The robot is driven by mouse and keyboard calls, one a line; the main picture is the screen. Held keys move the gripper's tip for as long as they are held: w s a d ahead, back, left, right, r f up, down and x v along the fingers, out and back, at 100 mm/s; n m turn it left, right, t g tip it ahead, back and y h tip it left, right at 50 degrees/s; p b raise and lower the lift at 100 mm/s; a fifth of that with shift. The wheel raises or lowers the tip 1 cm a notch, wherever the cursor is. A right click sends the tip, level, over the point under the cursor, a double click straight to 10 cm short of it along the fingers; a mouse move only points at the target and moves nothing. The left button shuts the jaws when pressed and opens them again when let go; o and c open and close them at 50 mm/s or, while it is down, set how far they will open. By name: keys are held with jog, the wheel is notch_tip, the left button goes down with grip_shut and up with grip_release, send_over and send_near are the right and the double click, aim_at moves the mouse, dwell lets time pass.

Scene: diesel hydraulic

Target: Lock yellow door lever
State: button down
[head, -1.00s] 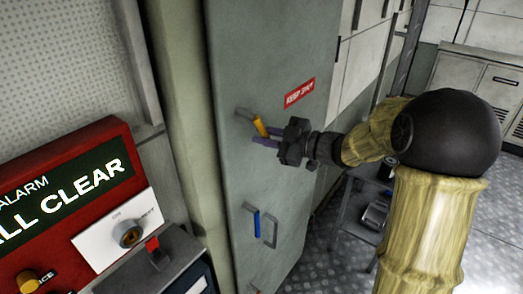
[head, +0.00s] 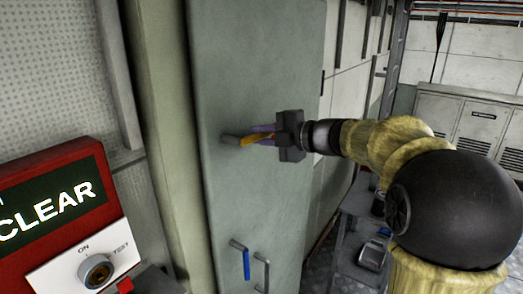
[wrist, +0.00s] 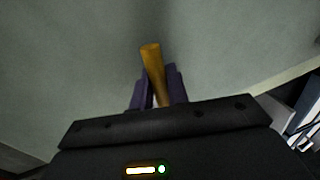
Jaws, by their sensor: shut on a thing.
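The yellow door lever (head: 244,139) is on the grey-green door (head: 225,70). It lies nearly level, pointing right from its grey pivot. My gripper (head: 264,135) comes in from the right, its purple fingers shut on the outer part of the lever. In the wrist view the lever (wrist: 152,62) runs between the two purple fingers (wrist: 156,92) and sticks out past their tips. Its outer end is hidden by the gripper.
A blue lever (head: 246,264) and a grey handle (head: 263,270) are lower on the door. A red alarm panel (head: 85,158) with a knob (head: 97,270) stands at the left. Grey cabinets (head: 465,125) stand at the back right, with clutter on the floor below my arm.

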jog(key=shift+r+n+t+b, duration=0.35)
jog(key=shift+r+n, duration=0.25)
jog(key=shift+n, duration=0.1)
jog(key=c, duration=1.4)
grip_release()
jog(key=shift+c, duration=0.2)
jog(key=b+v, duration=0.4)
jog(key=v, duration=1.3)
jog(key=shift+s+r, duration=0.15)
jog(key=shift+r, duration=0.25)
jog(key=shift+d, duration=0.1)
